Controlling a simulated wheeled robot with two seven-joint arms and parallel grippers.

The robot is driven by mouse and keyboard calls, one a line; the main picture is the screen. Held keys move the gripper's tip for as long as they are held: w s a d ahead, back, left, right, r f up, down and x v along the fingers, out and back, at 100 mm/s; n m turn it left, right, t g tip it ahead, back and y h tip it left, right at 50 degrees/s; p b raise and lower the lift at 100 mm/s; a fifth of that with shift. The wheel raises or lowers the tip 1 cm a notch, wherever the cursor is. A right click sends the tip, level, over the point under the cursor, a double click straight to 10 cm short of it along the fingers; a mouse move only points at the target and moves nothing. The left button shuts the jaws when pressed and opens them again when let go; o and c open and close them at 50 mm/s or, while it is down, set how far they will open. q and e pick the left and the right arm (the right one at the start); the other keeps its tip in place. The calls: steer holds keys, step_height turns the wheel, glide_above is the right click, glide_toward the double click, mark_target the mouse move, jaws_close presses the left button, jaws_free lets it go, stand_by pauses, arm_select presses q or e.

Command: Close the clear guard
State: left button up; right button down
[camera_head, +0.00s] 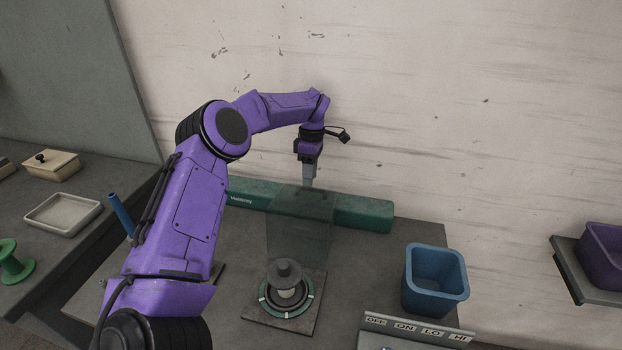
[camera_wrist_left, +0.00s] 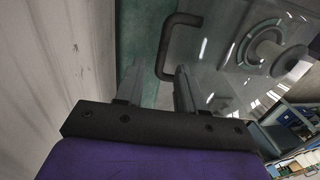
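The clear guard (camera_head: 298,232) is a see-through grey panel. In the head view it stands raised in front of the green bar (camera_head: 364,212), behind the winder's spindle with its grey cone (camera_head: 287,272). My left gripper (camera_head: 309,184) points down at the guard's upper edge. In the left wrist view the gripper (camera_wrist_left: 158,78) is open, its two fingers apart. A dark bent handle (camera_wrist_left: 165,45) on the guard (camera_wrist_left: 215,75) shows near and between the fingertips. I cannot tell whether they touch it. My right gripper is not in view.
A blue bin (camera_head: 435,280) stands right of the winder. A switch panel (camera_head: 418,330) marked OFF, ON, LO, HI is at the front. On the left table are a tray (camera_head: 62,213), a green spool (camera_head: 12,262) and a lidded box (camera_head: 52,166). A wall rises close behind.

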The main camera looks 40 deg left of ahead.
arm_select(q)
step_height(320, 180, down, 2)
steer(key=shift+s+d, duration=0.1)
steer(key=shift+d, duration=0.05)
steer(key=shift+s+f, duration=0.15)
jaws_close()
